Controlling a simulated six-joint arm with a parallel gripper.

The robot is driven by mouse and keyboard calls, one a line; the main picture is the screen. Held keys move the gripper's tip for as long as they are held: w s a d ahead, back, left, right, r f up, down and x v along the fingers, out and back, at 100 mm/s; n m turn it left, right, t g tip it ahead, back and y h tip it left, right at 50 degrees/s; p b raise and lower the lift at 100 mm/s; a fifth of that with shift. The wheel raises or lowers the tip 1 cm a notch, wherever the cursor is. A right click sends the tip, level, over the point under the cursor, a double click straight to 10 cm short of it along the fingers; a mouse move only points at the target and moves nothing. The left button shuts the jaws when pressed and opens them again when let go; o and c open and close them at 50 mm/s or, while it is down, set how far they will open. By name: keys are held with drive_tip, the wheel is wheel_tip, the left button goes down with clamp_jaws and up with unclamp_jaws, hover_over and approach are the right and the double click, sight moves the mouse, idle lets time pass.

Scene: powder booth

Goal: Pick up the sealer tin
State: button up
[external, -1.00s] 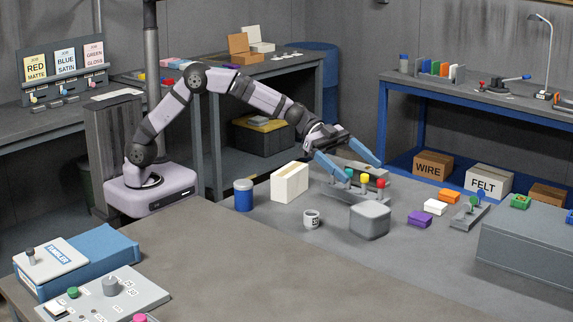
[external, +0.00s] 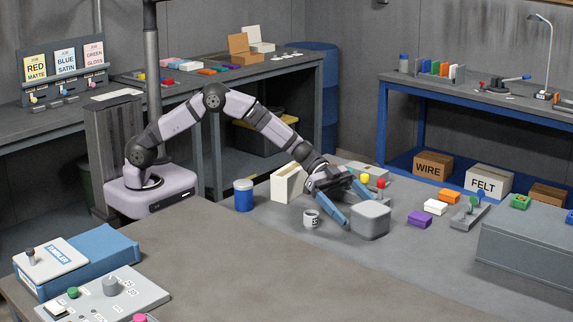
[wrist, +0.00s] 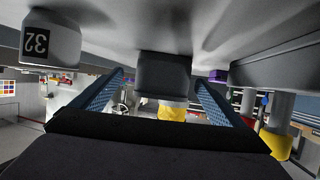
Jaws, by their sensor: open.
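In the wrist view, which looks upside down, the dark grey tin (wrist: 163,77) sits between or just beyond the tips of my open gripper (wrist: 160,80). I cannot tell whether the fingers touch it.
A small cup marked 32 (external: 311,219) stands close left of my gripper. A blue canister with a white lid (external: 243,195) and a cream box (external: 286,184) are further left. Red and yellow knobs (external: 381,183) stand behind. A purple block (external: 419,218) lies to the right.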

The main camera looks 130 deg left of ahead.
sight(381, 232)
drive_tip(key=shift+a+p+x, duration=0.15)
drive_tip(key=shift+p+x, duration=0.15)
drive_tip(key=shift+x, duration=1.15)
drive_tip(key=shift+a+p+x, duration=0.1)
drive_tip(key=shift+p+x, duration=0.15)
drive_tip(key=shift+x, duration=1.2)
drive_tip(key=shift+w+r, duration=0.15)
drive_tip(key=c, duration=1.4)
drive_tip(key=shift+r, duration=0.15)
drive_tip(key=shift+c, duration=1.1)
drive_tip(key=shift+r, duration=0.1)
wheel_tip(381, 232, up, 10)
drive_tip(key=shift+f+p, duration=0.1)
drive_tip(key=shift+p, duration=0.35)
